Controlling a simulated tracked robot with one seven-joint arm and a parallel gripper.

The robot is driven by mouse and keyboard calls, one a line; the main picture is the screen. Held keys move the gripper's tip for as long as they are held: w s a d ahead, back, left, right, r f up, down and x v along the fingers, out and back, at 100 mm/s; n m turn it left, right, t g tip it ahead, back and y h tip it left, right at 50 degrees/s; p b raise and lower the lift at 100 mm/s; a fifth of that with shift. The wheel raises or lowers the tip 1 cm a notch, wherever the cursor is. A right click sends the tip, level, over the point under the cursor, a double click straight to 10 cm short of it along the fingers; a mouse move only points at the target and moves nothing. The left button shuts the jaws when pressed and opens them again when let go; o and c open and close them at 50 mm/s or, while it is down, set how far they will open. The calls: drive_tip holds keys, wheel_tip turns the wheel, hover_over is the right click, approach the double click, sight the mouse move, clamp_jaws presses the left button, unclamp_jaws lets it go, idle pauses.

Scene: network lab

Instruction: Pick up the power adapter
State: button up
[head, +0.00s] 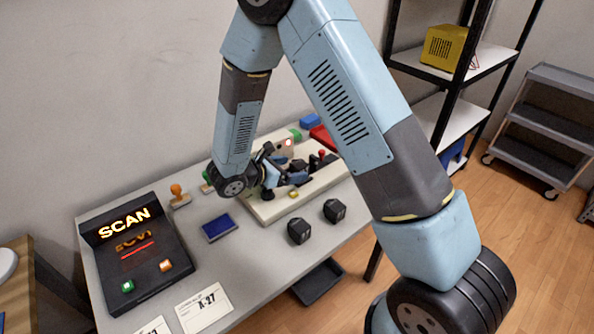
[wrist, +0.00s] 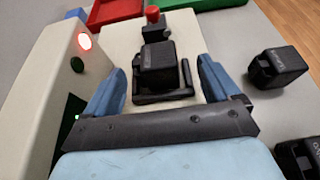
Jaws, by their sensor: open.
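My gripper (wrist: 160,68) is open, its two blue fingers spread on either side of a black block-shaped adapter (wrist: 157,58) in the wrist view. The adapter sits at a low black frame on the cream fixture (wrist: 115,38); I cannot tell whether the fingers touch it. Two similar black blocks stand on the table, one at the right (wrist: 277,67) and one at the lower right corner (wrist: 300,157). In the head view these two blocks (head: 300,232) (head: 334,210) are in front of the cream fixture (head: 262,208), and my gripper (head: 298,172) is low over it.
A red-capped part (wrist: 154,22) stands just beyond the adapter. The fixture's raised housing with a lit red button (wrist: 85,41) is at the left. A black scan station (head: 140,255), a blue pad (head: 217,228) and stamps (head: 179,194) occupy the table's left part.

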sight(294, 165)
drive_tip(key=shift+w+x, duration=0.25)
drive_tip(key=shift+x, duration=2.25)
drive_tip(key=shift+r, duration=0.15)
drive_tip(key=shift+c, duration=0.4)
drive_tip(key=c, duration=1.2)
drive_tip(key=shift+r, duration=0.15)
